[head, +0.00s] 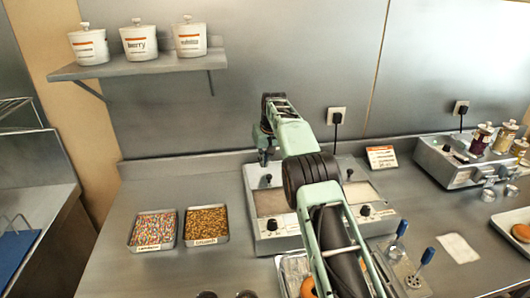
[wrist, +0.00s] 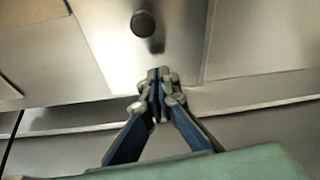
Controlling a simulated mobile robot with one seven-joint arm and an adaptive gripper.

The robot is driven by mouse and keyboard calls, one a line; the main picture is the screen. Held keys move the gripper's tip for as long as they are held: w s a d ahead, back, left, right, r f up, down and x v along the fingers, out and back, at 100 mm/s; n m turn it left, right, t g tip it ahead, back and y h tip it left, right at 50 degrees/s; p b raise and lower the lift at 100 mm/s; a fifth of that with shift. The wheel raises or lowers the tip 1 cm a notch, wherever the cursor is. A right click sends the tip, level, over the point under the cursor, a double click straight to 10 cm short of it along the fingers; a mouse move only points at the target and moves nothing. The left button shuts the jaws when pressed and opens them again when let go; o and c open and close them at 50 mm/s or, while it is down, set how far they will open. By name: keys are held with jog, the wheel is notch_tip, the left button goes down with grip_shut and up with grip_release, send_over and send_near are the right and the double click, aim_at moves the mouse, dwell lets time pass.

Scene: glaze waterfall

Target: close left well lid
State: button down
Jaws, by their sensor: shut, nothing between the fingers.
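The glaze unit (head: 257,237) stands on the counter with two rectangular wells side by side.
Two sprinkle trays (head: 153,230) (head: 206,225) sit left of the unit. A small sign (head: 382,157) stands behind it at right. A jar warmer (head: 452,163) is farther right. Blue-handled tools (head: 402,228) are near the front. A shelf with white jars (head: 139,68) hangs at upper left.

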jog(key=shift+s+d+f, duration=0.1)
jog(key=shift+s+d, duration=0.25)
jog(key=shift+s, duration=0.55)
jog(key=shift+s+d, duration=0.3)
jog(key=shift+s, duration=0.55)
jog(key=shift+b, duration=0.3)
